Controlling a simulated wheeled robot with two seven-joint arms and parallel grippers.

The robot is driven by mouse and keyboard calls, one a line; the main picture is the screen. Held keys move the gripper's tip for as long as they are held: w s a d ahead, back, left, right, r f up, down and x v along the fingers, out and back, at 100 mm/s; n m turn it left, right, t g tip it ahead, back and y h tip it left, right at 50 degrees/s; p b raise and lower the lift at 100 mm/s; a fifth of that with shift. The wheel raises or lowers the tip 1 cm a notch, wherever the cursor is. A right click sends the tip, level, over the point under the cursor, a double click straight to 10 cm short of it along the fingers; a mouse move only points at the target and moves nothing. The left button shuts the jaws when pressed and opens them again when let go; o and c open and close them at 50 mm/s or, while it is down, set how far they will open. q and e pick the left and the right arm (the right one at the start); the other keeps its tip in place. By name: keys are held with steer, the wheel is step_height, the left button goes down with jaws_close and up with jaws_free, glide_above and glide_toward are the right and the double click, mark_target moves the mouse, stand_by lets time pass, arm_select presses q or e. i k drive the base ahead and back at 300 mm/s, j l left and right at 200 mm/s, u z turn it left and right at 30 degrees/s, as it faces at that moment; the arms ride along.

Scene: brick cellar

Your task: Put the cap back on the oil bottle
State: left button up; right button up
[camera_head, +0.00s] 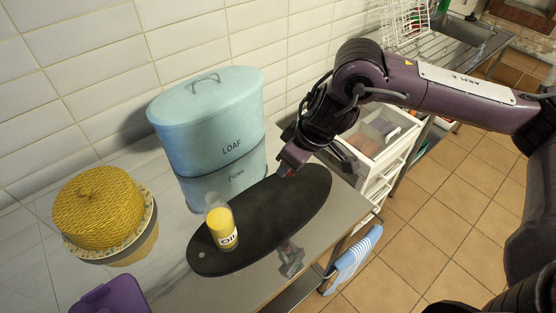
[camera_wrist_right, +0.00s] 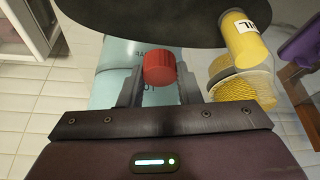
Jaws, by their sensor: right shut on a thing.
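The oil bottle (camera_head: 221,226), with a yellow label and a clear upper part, stands upright on the left part of a dark oval board (camera_head: 270,207). No cap shows on it. It also appears in the right wrist view (camera_wrist_right: 243,40), at the upper right. My right gripper (camera_head: 287,168) is shut on the red cap (camera_wrist_right: 159,68), which sits between its fingertips. Only a sliver of red shows in the head view. The gripper is above the far right part of the board, apart from the bottle and to its right. My left gripper is not in view.
A pale blue loaf tin (camera_head: 208,122) stands behind the board. A yellow woven dome (camera_head: 98,207) on a plate is at the left, and a purple object (camera_head: 110,297) at the front left. A white drawer unit (camera_head: 378,140) stands right of the shiny table.

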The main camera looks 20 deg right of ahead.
mark_target(218, 217)
steer(key=l+u, duration=0.15)
steer(key=u, duration=0.75)
steer(key=l+u, duration=0.3)
steer(key=k+l+u, duration=0.15)
steer(key=l+u, duration=0.15)
steer(key=k+l+u, duration=0.1)
steer(key=l+u, duration=0.25)
steer(key=k+l, duration=0.15)
steer(key=l, duration=0.2)
steer(key=k+l, duration=0.2)
steer(key=l, duration=0.15)
steer(key=k+l+u, duration=0.1)
steer(key=l, duration=0.25)
